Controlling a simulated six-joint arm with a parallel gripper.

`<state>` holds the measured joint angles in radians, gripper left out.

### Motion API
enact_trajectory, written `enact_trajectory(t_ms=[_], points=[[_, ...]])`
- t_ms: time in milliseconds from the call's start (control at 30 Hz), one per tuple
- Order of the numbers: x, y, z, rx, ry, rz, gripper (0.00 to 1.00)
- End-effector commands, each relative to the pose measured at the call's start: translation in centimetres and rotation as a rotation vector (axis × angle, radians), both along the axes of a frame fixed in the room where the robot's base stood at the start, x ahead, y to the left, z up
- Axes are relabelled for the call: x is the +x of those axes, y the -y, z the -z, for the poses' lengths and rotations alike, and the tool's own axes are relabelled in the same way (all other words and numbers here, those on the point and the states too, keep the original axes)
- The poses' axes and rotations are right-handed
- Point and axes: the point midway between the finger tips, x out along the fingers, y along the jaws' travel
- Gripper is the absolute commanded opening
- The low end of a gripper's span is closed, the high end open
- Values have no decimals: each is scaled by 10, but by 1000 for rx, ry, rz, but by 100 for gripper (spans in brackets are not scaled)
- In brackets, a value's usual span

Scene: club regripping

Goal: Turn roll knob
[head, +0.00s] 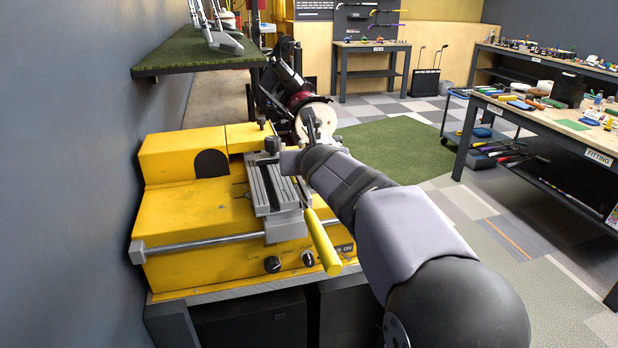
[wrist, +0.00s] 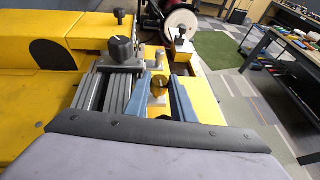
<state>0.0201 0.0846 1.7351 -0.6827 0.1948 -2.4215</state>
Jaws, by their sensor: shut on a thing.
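My gripper (wrist: 160,78) shows as two blue-grey fingers in the wrist view. They stand on both sides of a small round brass-coloured knob (wrist: 159,84) and are shut on it. In the head view the front of my gripper (head: 291,160) is beside the grey clamp (head: 262,188) on the yellow machine (head: 195,225), and its fingertips and the held knob are hidden there. A black knob (head: 272,145) stands upright on the clamp; it also shows in the wrist view (wrist: 122,48), left of the fingers. I cannot read which knob is marked roll.
A yellow handle (head: 322,243) slants down in front of the clamp, below my arm. Two black dials (head: 272,264) sit on the machine's front. A green shelf (head: 200,55) juts from the left wall. A workbench (head: 560,120) stands right; the floor between is open.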

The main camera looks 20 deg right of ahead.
Motion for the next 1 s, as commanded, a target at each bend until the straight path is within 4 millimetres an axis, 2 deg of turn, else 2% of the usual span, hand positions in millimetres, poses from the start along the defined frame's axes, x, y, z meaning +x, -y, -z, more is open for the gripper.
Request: enact_trajectory(t_ms=[33, 567, 1000], points=[[1, -3, 7, -2, 6, 9, 0], [0, -6, 4, 3, -3, 221, 0], [3, -10, -5, 1, -5, 550, 0]])
